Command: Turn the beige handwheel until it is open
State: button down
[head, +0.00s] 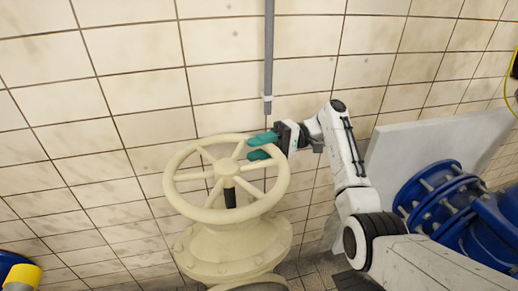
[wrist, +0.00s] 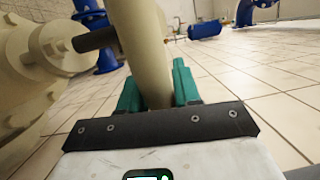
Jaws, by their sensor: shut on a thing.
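The beige handwheel (head: 178,187) has a round rim with several spokes and sits on a beige valve body (head: 225,252) in the head view. My gripper (head: 262,147), with teal fingers, is at the upper right part of the rim. In the wrist view the rim (wrist: 143,50) passes between the two teal fingers (wrist: 157,92), one on each side, and the gripper is shut on it. A dark stem (wrist: 95,40) shows beside the rim there, leading to the beige valve body at left. The fingertips are partly hidden behind the rim.
A tiled wall (head: 130,90) stands behind the wheel, with a grey vertical pipe (head: 268,50) on it. A blue flanged pipe (head: 450,200) and a pale panel (head: 430,145) are at right. A blue and yellow object (head: 22,275) is at lower left. Open tiled floor (wrist: 265,95) shows in the wrist view.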

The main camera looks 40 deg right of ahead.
jog(key=c, duration=0.9)
grip_release()
jog(key=shift+s+d+f+b, duration=0.15)
jog(key=shift+d+b, duration=0.75)
jog(key=shift+d, duration=0.9)
jog(key=shift+s+d+f+b, duration=0.1)
jog(key=shift+s+d+b, duration=0.1)
jog(key=shift+d+b, duration=1.2)
jog(key=shift+s+d+f+b, duration=0.15)
jog(key=shift+d+b, duration=0.3)
jog(key=shift+d, duration=1.75)
